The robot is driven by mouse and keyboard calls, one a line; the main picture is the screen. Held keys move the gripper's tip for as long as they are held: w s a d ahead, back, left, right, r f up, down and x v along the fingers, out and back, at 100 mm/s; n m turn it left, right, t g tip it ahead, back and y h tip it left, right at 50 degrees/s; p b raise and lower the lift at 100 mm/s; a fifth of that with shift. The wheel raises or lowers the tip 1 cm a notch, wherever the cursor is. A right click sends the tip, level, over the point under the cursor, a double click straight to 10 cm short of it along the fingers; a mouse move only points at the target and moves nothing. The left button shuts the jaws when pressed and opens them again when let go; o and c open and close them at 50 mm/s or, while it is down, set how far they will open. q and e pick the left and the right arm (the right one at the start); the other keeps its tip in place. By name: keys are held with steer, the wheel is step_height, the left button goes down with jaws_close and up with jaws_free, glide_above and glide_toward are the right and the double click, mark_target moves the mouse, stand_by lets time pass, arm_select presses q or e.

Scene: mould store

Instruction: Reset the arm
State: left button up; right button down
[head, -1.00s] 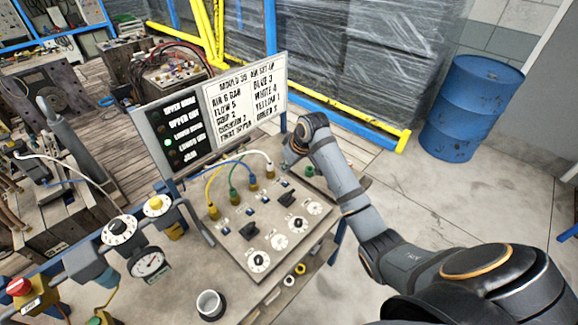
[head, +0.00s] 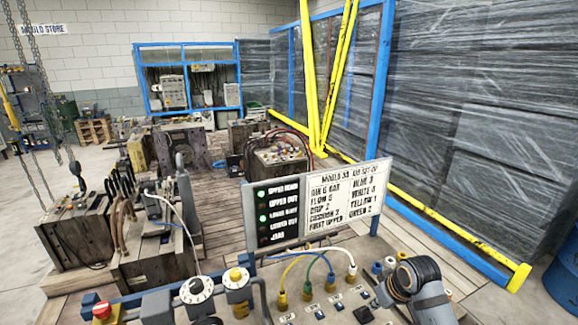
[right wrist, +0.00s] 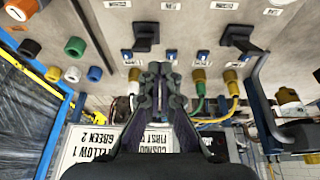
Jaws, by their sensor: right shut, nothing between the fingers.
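My right gripper (right wrist: 160,75) is shut and empty in the right wrist view, its fingertips together in front of the control panel (right wrist: 205,25). In the head view my right arm's end is at the lower right, over the panel's right part; its fingers cannot be made out there. Yellow, green and white hoses are plugged in on the panel; the yellow plug (head: 282,300), green plug (head: 305,292) and white plug (head: 351,274) show in the head view. My left gripper is out of view.
A lamp board and white setting sign (head: 345,200) stand behind the panel. A red button (head: 102,310) and dial knobs (head: 197,290) are at the lower left. Machine blocks (head: 75,230) stand at the left. A blue drum (head: 565,270) is at the right edge.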

steer(key=s+a+f+m+h, duration=0.1)
steer(key=s+f, duration=0.2)
steer(key=s, duration=0.8)
steer(key=s+a+f+m+h, duration=0.1)
steer(key=s+a+f, duration=0.15)
steer(key=s, duration=0.85)
steer(key=s+d+f+g+b, duration=0.1)
steer(key=d+f+g+b, duration=0.15)
steer(key=f, duration=2.55)
steer(key=s+d+f+m+b, duration=0.1)
steer(key=s+d+f, duration=0.1)
steer(key=s+f, duration=1.7)
steer(key=shift+s+b, duration=0.3)
steer(key=shift+b, duration=0.05)
steer(key=shift+d+f+g, duration=0.1)
steer(key=shift+g, duration=0.15)
